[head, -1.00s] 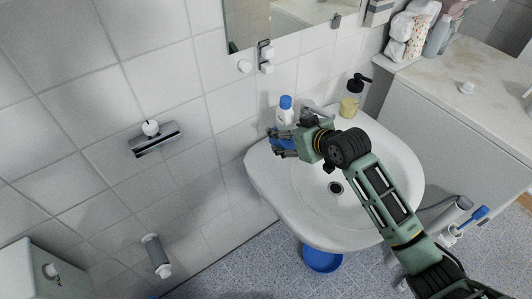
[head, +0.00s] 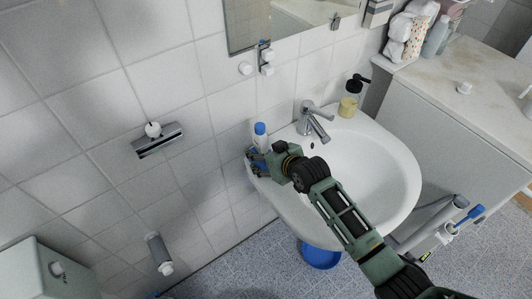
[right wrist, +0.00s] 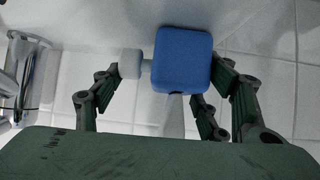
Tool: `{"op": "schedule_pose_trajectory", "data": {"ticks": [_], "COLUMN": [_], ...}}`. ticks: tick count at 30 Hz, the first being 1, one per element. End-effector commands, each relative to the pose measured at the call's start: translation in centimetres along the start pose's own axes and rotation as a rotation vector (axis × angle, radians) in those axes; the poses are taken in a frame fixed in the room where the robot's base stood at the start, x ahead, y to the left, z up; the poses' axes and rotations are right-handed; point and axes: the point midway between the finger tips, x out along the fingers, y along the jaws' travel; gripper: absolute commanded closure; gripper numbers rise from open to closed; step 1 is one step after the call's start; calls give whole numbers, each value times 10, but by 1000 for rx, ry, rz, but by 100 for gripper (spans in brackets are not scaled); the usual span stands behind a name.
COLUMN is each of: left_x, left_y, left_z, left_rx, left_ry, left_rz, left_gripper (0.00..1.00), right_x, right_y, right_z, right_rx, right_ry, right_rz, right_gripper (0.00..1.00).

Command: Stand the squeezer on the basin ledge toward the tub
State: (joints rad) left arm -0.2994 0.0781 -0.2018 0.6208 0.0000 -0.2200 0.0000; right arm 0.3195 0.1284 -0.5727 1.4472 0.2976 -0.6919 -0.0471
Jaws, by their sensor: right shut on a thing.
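The squeezer appears to be the white piece with a blue cap (head: 260,131) in my right gripper (head: 256,158), with more blue low between the fingers. It looks upright in the head view, over the basin's left back corner by the tiled wall. In the right wrist view a blue rounded block (right wrist: 183,60) with a pale part below it sits between the spread fingers; the contact is partly hidden. The basin (head: 395,185) is white, and its ledge runs along the wall behind the faucet. I cannot tell whether the squeezer touches the ledge. My left gripper is out of view.
A chrome faucet (head: 313,122) stands at the back of the basin, right of my gripper. A soap dispenser (head: 351,98) stands on the ledge's right end. The ledge between them looks clear. A pale-topped cabinet (head: 440,78) with bottles is at the right.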

Motion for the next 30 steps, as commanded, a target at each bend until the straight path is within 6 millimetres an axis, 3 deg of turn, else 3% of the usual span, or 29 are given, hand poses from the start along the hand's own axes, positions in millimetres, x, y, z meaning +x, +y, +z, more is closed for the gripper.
{"op": "schedule_pose_trajectory", "data": {"ticks": [2,3,9,22,30], "left_x": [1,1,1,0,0], "left_y": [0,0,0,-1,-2], "left_z": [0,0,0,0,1], "left_rx": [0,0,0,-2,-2], "left_ry": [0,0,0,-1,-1], "left_rz": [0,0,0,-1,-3], "left_gripper": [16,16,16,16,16], "right_x": [1,1,1,-3,-36], "right_y": [0,0,0,0,0], "right_z": [0,2,1,0,0], "right_rx": [0,0,0,0,-1], "right_ry": [2,0,0,0,1], "right_rz": [0,0,0,0,0], "right_gripper": [61,32,14,13,13]}}
